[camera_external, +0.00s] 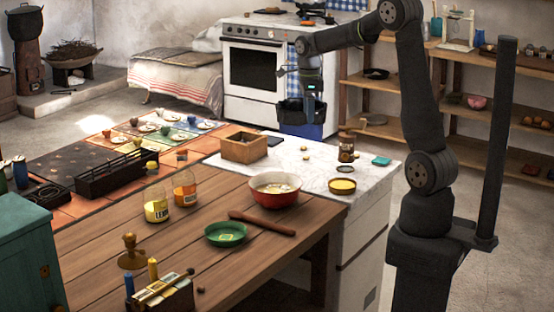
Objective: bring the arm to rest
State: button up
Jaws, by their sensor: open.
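My gripper (302,122) hangs from the end of my arm, pointing down, above the far edge of the white marble counter. It is dark and small in this view, and its jaws are open. I see nothing held in it. My arm rises from its base at the right, bends at the top and reaches left to the gripper. The gripper looks clear of the things on the counter.
The marble counter (315,163) holds a wooden box (243,148), a jar (346,148) and a yellow-filled dish (342,186). A red bowl (275,194), a green bowl (226,234) and a rolling pin (262,224) lie nearer. A white stove (250,75) stands behind.

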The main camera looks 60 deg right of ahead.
jog(key=w+a+n, duration=0.3)
jog(key=a, duration=1.4)
jog(key=shift+w, duration=0.2)
jog(key=shift+a, duration=0.1)
